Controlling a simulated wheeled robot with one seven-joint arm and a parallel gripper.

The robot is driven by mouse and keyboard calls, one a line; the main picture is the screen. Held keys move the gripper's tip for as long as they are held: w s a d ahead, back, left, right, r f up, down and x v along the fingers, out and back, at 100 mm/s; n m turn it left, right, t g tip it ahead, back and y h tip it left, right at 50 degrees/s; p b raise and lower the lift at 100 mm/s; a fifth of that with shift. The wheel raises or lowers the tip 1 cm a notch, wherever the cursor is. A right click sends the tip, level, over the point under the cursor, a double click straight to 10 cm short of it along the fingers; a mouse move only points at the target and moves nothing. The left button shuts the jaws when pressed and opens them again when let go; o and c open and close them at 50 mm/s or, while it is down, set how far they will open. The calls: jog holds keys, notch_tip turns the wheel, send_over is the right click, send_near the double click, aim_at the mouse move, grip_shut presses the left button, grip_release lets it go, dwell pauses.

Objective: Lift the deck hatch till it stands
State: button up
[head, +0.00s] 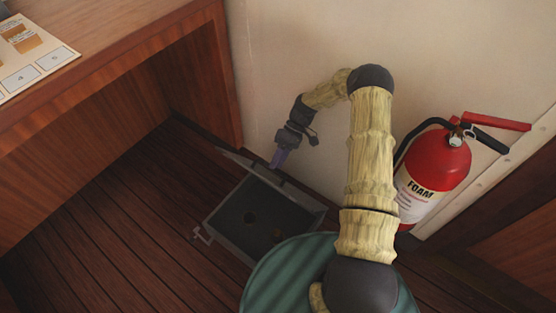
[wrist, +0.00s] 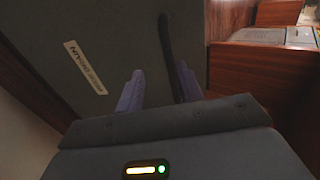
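The deck hatch is a grey lid, raised steeply from its floor opening (head: 248,222); in the head view the lid (head: 238,158) shows nearly edge-on. In the wrist view the lid (wrist: 105,45) fills the left and middle, with a pale label (wrist: 86,68) and a dark bar handle (wrist: 168,45). My gripper (head: 277,164) is at the lid's upper edge on the wall side. In the wrist view my gripper (wrist: 158,88) has its fingers apart, with the handle's end between them, close to the right finger. Whether they touch is unclear.
A red foam extinguisher (head: 440,168) stands by the pale wall (head: 290,50) at the right. A wooden desk (head: 120,65) is at the upper left. A small metal fitting (head: 203,235) sits at the opening's left edge. The plank floor (head: 110,225) at left is clear.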

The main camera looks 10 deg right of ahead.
notch_tip(320, 180, up, 10)
jog(key=p, duration=0.3)
dwell(0.3)
jog(key=shift+s, duration=0.1)
jog(key=shift+r, duration=0.1)
dwell(0.3)
